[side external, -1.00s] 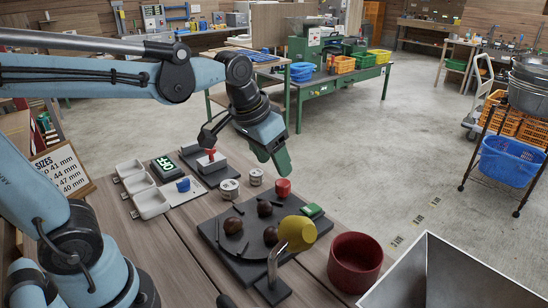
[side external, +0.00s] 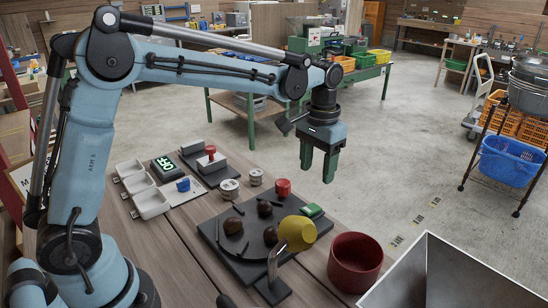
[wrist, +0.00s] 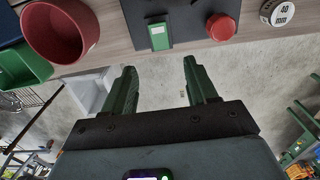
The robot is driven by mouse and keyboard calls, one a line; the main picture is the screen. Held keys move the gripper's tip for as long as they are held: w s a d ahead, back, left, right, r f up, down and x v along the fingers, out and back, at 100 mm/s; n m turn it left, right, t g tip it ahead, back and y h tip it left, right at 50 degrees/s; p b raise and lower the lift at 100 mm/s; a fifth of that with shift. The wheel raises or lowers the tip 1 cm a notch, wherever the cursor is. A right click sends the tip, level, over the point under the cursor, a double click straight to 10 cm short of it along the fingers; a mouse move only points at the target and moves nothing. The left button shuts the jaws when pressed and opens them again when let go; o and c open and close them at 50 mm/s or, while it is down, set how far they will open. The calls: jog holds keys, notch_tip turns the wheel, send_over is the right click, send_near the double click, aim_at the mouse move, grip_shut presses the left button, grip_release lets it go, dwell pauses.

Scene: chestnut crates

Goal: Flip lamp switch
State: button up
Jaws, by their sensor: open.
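A lamp with a yellow shade (side external: 297,232) on a bent metal stem stands at the front of the bench in the side view. A small green switch-like block (side external: 311,211) sits at the right edge of the dark board; in the wrist view it looks like a green and white rocker (wrist: 158,36). A red knob (side external: 282,187) stands beside it, also in the wrist view (wrist: 220,27). I cannot tell for sure which one is the lamp's switch. My gripper (side external: 318,165) is open and empty, fingers down, above and beyond the bench's far edge, apart from everything.
The dark board (side external: 248,262) holds several brown chestnuts. A red bowl (side external: 355,262) stands to its right, and a metal bin (side external: 440,275) at the front right. White trays (side external: 150,203), a display (side external: 165,166) and round tins (side external: 229,188) lie left. Air around my gripper is clear.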

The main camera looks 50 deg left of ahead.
aim_at(313, 207)
notch_tip(313, 207, down, 10)
dwell(0.4)
jog(key=c, duration=1.1)
jog(key=shift+o, duration=0.2)
jog(key=shift+s+r+t, duration=0.1)
jog(key=shift+s+t, duration=0.1)
jog(key=shift+t, duration=0.5)
jog(key=shift+s+t, duration=0.15)
jog(key=shift+t, duration=0.55)
jog(key=o, duration=1.1)
jog(key=shift+c, duration=0.2)
jog(key=v, duration=1.2)
